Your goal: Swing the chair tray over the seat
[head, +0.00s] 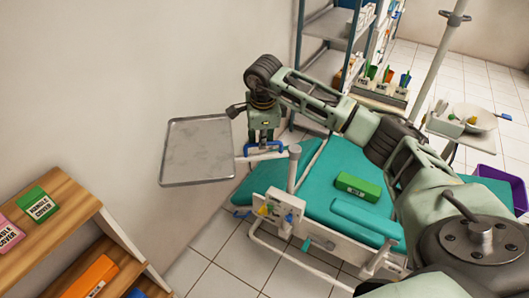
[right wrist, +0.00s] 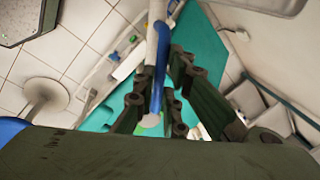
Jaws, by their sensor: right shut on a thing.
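The grey metal chair tray (head: 198,150) is beside the wall at the left, off to the left of the teal seat (head: 320,175). A thin arm with a blue handle (right wrist: 160,62) links it towards a pale post (head: 294,168) at the chair's side. My right gripper (head: 265,146) points down between the tray and the post, shut on the blue handle. The handle shows between its fingers (right wrist: 155,103) in the right wrist view. The left gripper is not in view.
A green box (head: 357,186) lies on the seat. A wooden shelf (head: 60,190) with boxes stands at the lower left. A metal rack (head: 333,22) is behind the chair. A bowl (head: 474,118) on a stand and a purple bin (head: 503,184) are at the right.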

